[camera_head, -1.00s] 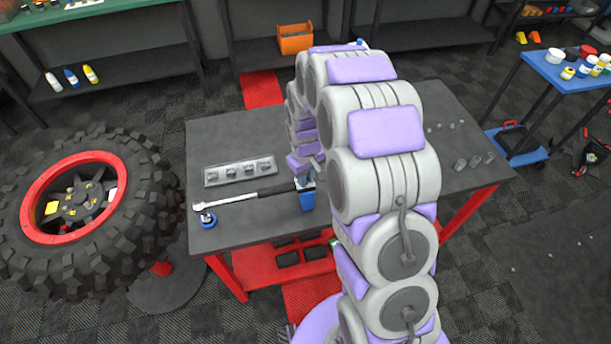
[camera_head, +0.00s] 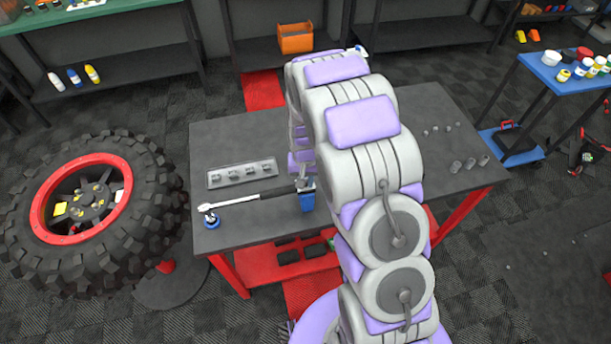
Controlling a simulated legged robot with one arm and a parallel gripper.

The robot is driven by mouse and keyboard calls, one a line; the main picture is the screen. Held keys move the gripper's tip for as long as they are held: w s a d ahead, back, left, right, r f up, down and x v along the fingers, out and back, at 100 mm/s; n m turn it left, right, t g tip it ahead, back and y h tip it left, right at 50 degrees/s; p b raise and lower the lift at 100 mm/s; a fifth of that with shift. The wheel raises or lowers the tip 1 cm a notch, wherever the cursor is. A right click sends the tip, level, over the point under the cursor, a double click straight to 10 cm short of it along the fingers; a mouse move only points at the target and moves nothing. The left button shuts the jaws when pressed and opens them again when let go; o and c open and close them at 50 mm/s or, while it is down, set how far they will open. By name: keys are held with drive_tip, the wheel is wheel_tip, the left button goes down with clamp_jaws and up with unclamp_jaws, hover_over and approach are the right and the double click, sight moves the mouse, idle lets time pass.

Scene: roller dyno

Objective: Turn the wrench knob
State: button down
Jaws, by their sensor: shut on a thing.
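The wrench lies across the left part of the dark table, with a silver shaft (camera_head: 236,203) and a black handle (camera_head: 276,193). Its left end is at a small round knob (camera_head: 210,218) with a blue base, near the table's left front corner. My gripper (camera_head: 305,187) is at the right end of the black handle and is shut on it. My arm hides part of the gripper and the handle's far end, so the fingers are not clear. A blue piece (camera_head: 307,201) shows right below the gripper; I cannot tell what it is.
A grey tray with small parts (camera_head: 242,173) lies behind the wrench. The table (camera_head: 205,140) has small metal pieces (camera_head: 470,163) on its right. A big tyre with a red rim (camera_head: 88,200) stands close on the left. A blue cart (camera_head: 545,68) is at the right.

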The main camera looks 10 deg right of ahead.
drive_tip(key=m+p, duration=0.3)
drive_tip(key=m, duration=0.2)
drive_tip(key=shift+r+m, duration=0.15)
drive_tip(key=shift+m, duration=0.15)
drive_tip(key=m+p, duration=0.2)
drive_tip(key=m, duration=0.3)
drive_tip(key=shift+m, duration=0.3)
drive_tip(key=c, duration=1)
unclamp_jaws()
drive_tip(key=shift+r+p, duration=0.8)
drive_tip(key=shift+r, duration=7.7)
drive_tip(key=shift+w, duration=0.1)
